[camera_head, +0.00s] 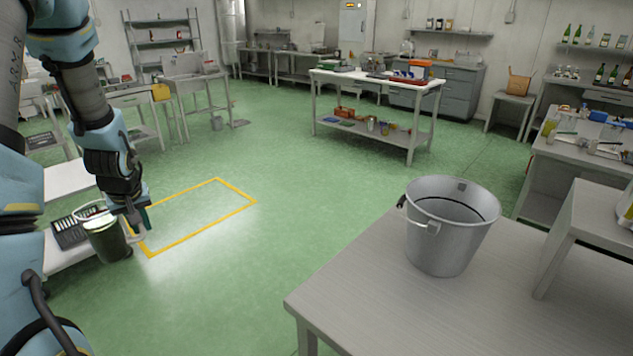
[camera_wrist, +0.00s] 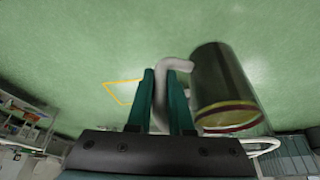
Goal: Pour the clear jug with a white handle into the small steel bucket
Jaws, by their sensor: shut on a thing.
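My gripper (camera_head: 141,220) is at the left of the head view, fingers pointing down. It is shut on the white handle (camera_wrist: 161,95) of the clear jug (camera_wrist: 222,88), between its two teal fingers (camera_wrist: 163,100). The jug (camera_head: 107,243) looks dark, with a yellow and dark red band near one end in the wrist view. It appears roughly upright in the head view, beside a low white surface; I cannot tell whether it touches anything below. The steel bucket (camera_head: 445,240) stands upright on a grey table at the right, far from my gripper. Its bottom inside is hidden.
The grey table (camera_head: 370,290) under the bucket is otherwise clear at its front left. A raised white stand (camera_head: 600,222) is to the bucket's right. A dark slotted rack (camera_head: 68,232) lies beside the jug. Open green floor (camera_head: 300,225) lies between jug and bucket.

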